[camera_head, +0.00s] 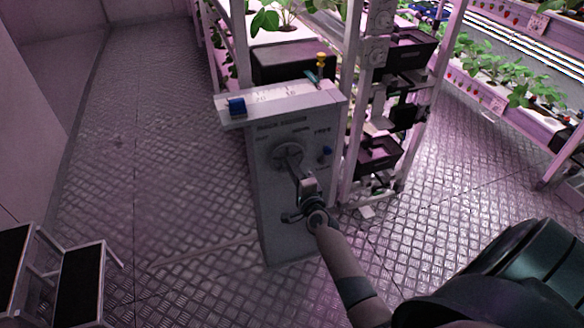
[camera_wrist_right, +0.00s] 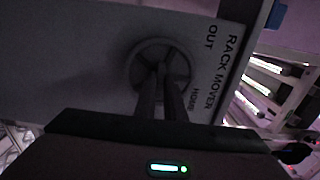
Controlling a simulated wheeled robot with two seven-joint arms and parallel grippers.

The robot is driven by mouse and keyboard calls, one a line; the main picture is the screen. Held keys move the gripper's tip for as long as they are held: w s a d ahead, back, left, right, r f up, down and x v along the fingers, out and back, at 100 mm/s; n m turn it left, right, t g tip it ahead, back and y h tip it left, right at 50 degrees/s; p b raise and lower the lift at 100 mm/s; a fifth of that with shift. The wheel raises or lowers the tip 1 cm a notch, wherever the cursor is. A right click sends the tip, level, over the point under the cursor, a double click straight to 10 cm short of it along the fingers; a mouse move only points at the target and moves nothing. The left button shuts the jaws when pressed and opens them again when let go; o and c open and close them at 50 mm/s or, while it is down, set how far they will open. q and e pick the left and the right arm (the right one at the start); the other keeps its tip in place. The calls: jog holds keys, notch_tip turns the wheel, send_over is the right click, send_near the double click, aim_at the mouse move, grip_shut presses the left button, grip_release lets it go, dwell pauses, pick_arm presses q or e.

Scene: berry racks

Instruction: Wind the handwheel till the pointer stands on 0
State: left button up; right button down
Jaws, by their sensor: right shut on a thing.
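The handwheel (camera_head: 283,151) is a small grey round wheel on the front of a pale box marked RACK MOVER. It also shows in the right wrist view (camera_wrist_right: 146,58), between the words OUT and HOME. My right gripper (camera_head: 293,166) reaches it from the front. Its two fingers (camera_wrist_right: 161,78) are closed together on the middle of the wheel and hide part of it. A scale strip (camera_head: 285,95) with small numbers runs along the box top. A blue block (camera_head: 236,107) sits at its left end; I cannot tell whether it is the pointer. My left gripper is not in view.
Plant racks (camera_head: 352,100) with dark trays stand behind and right. A step stool (camera_head: 82,280) stands at lower left. The metal floor (camera_head: 170,150) left of the box is clear.

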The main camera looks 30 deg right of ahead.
dwell(0.3)
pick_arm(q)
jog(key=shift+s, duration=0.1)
pick_arm(e)
jog(key=c, duration=1.8)
grip_release()
jog(key=shift+c, duration=0.2)
jog(key=shift+s, duration=0.15)
